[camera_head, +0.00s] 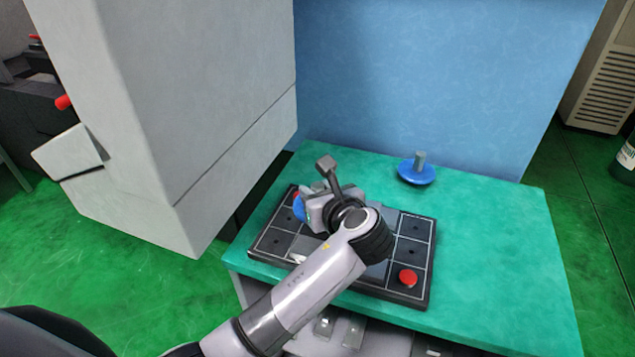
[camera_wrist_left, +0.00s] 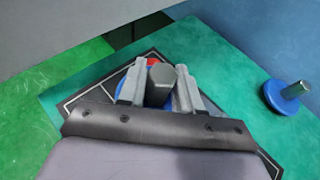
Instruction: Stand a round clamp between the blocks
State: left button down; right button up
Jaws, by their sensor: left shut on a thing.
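My left gripper (camera_head: 311,207) is over the far left part of a dark board (camera_head: 268,243) marked with white-lined squares. It is shut on a round clamp, a blue disc (camera_head: 299,208) with a grey post, mostly hidden by the gripper in the head view. In the left wrist view the post (camera_wrist_left: 161,77) stands between the two fingers, with blue below it. I cannot tell whether the disc touches the board. A second round clamp (camera_head: 416,173) stands upright on the green table behind the board. I cannot make out the blocks clearly. My right gripper is not in view.
A red disc (camera_head: 408,278) sits in the board's near right square; another red piece (camera_wrist_left: 152,61) shows just beyond the held post. A big grey machine housing (camera_head: 200,100) rises at the left and a blue panel (camera_head: 440,80) behind. The table's right side (camera_head: 500,240) is clear.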

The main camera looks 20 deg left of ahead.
pick_arm(q)
notch_tip(320, 180, down, 2)
jog(key=shift+f+b, duration=0.1)
jog(key=shift+b, duration=0.9)
jog(key=shift+p, duration=0.3)
jog(key=shift+f, duration=0.55)
jog(key=c, duration=0.7)
grip_release()
jog(key=shift+f, duration=0.15)
